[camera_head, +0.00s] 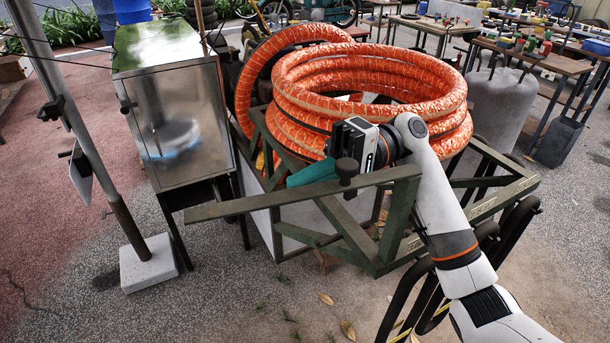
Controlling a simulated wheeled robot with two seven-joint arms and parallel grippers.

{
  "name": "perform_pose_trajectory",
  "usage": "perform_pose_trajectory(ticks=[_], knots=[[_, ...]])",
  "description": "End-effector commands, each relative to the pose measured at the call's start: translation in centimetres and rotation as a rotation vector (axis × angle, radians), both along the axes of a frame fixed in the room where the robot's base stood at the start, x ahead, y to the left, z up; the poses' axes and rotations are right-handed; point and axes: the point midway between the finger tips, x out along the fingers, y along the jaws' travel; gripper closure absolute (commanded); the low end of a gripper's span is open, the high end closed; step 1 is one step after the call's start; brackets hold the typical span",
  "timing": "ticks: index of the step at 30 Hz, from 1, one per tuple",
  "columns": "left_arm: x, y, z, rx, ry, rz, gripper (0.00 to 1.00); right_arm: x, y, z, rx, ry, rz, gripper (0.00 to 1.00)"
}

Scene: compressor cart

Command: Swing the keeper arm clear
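The keeper arm is a long olive-green metal bar (265,203) across the front of a green cart frame. Its left end sticks out past the frame, in front of the metal cabinet. A dark knob (346,168) stands on the bar towards its right part. My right gripper (312,174) is just behind the bar, beside the knob. Teal pieces that look like its fingers point left along the bar's far side. The bar and knob partly cover them, so I cannot tell their opening or whether they touch the bar. My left gripper is not in view.
A thick coiled orange hose (370,75) fills the cart behind my gripper. A shiny metal cabinet (175,105) on legs stands to the left, near a pole in a concrete block (148,262). Paved ground in front of the bar is mostly clear. Tables with tools are behind.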

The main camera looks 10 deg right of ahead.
Motion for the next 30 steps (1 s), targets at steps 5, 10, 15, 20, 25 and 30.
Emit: perform_pose_trajectory(ticks=[5,10,15,20,25,30], knots=[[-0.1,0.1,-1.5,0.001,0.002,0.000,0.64,1.6,-2.8,-0.4,-0.001,0.000,-0.006,1.00],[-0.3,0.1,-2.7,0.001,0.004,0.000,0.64,3.5,-6.1,-0.3,0.003,0.001,-0.008,1.00],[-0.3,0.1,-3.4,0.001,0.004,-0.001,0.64,5.0,-8.7,-0.2,0.004,0.002,-0.009,1.00],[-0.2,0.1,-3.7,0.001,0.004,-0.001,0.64,5.7,-10.0,-0.1,0.004,0.002,-0.008,1.00],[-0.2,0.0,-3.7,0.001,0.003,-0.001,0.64,5.8,-10.2,0.0,0.004,0.002,-0.007,1.00],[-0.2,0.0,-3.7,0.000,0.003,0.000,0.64,5.8,-10.2,0.0,0.004,0.002,-0.007,1.00]])
